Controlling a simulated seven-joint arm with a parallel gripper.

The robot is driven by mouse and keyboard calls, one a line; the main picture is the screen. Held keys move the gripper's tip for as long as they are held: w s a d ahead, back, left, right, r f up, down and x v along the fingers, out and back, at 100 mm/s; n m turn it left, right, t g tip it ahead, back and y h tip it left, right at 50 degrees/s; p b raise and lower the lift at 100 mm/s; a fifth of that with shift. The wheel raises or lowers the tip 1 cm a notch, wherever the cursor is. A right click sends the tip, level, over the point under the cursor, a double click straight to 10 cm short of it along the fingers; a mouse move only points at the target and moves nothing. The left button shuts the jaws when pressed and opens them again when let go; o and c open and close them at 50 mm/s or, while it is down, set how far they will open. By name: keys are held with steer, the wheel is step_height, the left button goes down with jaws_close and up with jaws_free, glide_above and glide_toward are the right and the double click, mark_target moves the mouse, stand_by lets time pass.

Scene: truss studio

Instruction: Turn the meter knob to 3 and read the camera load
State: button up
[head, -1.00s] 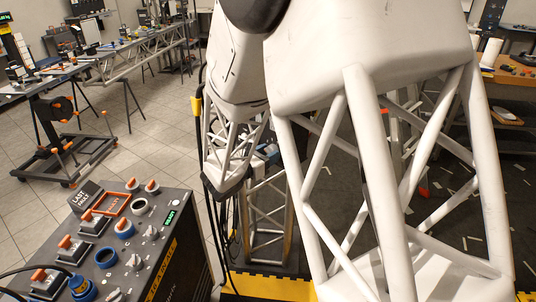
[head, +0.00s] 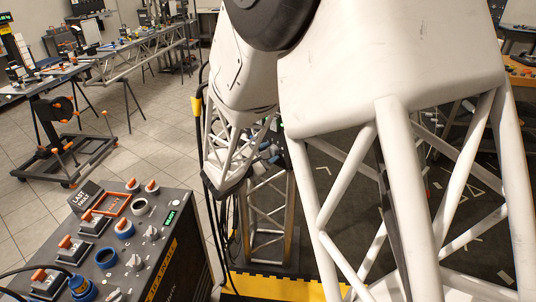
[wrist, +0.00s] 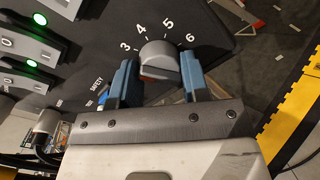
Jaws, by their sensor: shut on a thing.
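In the wrist view, a grey round knob (wrist: 158,57) sits on a dark panel (wrist: 100,22). White numerals 3, 4, 5 and 6 arc around its far side, with 3 at the left and 6 at the right. My gripper (wrist: 159,75) is shut on the knob, with one blue finger on each side of it. I cannot make out a pointer mark on the knob, so its setting is unclear.
Rocker switches with green lights (wrist: 40,19) are left of the knob. In the head view, a control box (head: 190,262) with several knobs and a small green display (head: 172,218) stands at lower left. Yellow-black edging (head: 285,287) runs along the floor below my arm.

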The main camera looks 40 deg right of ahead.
steer(key=shift+w+r+m, duration=0.1)
steer(key=shift+m, duration=0.4)
steer(key=o, duration=0.9)
steer(key=shift+a, duration=0.15)
steer(key=s+a, duration=0.1)
steer(key=a, duration=0.6)
steer(key=shift+a, duration=0.2)
steer(key=shift+r, duration=0.1)
steer(key=shift+s, duration=0.15)
